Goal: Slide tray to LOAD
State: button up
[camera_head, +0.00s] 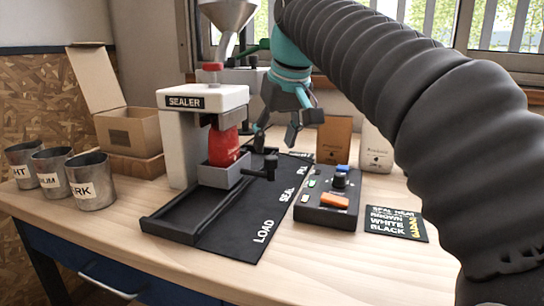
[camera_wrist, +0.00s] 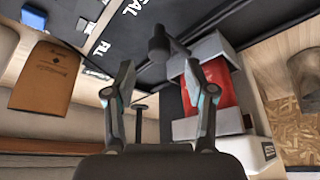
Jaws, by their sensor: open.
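The grey tray (camera_head: 222,177) sits on the black slide track (camera_head: 225,238) under the white sealer (camera_head: 202,97), beside the SEAL label. A red bag (camera_head: 223,146) stands in the tray. A black handle with a knob (camera_head: 270,165) sticks out of the tray's right side. My gripper (camera_head: 277,138) is open and empty, above and slightly behind the knob. In the wrist view, the knob (camera_wrist: 158,46) shows just beyond and between the open fingertips (camera_wrist: 155,72), and the red bag (camera_wrist: 207,88) is partly behind the right finger. I cannot tell if a finger touches the handle.
A control box (camera_head: 328,202) with buttons stands right of the track, beside a black label card (camera_head: 396,223). Several metal cups (camera_head: 90,180) and an open cardboard box (camera_head: 130,131) are at the left. Brown (camera_head: 333,140) and white (camera_head: 376,150) bags stand behind. The track's LOAD end is clear.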

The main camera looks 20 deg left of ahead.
aim_at(271, 157)
jog(key=shift+b+x, duration=0.35)
jog(key=shift+x, duration=1.95)
grip_shut()
